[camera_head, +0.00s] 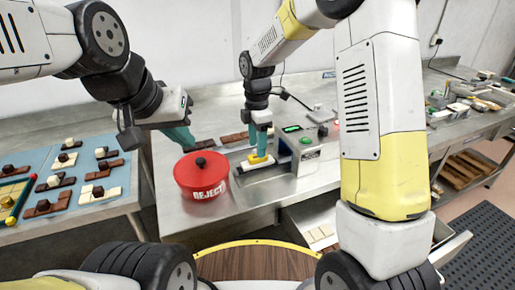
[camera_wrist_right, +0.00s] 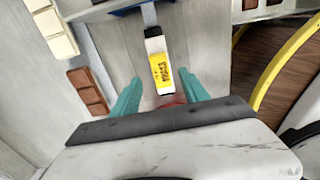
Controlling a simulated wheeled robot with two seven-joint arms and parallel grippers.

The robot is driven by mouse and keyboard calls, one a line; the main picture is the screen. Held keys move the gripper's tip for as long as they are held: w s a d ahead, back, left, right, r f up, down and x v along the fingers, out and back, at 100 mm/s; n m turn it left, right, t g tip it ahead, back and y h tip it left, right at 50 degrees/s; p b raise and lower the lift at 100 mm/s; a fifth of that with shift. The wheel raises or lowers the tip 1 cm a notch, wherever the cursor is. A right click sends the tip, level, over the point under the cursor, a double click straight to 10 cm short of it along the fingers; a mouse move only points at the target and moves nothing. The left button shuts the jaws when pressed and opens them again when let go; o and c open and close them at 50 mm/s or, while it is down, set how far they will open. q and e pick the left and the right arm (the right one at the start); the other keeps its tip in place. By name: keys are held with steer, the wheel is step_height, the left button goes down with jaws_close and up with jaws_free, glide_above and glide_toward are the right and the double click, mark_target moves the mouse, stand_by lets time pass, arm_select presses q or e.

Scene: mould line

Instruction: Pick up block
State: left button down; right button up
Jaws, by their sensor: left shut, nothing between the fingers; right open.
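A block with a yellow printed label and white body (camera_wrist_right: 158,62) lies ahead of my right gripper (camera_wrist_right: 161,78) in the right wrist view. The two teal fingers are open, one on each side of its near end, with gaps showing. In the head view the block's yellow part (camera_head: 257,159) shows just under my right gripper (camera_head: 260,150), on the steel bench beside the grey device. I cannot tell whether the fingers touch it. My left gripper (camera_head: 184,143) is shut and empty, near the red reject tub's rim at upper left.
A red lidded tub marked REJECT (camera_head: 201,188) stands left of the block. A grey device with a green display (camera_head: 300,142) stands right of it. Brown and cream pieces (camera_wrist_right: 88,90) lie nearby. A blue mat (camera_head: 122,199) with several chocolate-like pieces is at left.

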step_height(320, 180, down, 4)
steer(key=shift+s+r, duration=0.1)
steer(key=shift+r, duration=0.1)
jaws_close()
steer(key=shift+r, duration=0.2)
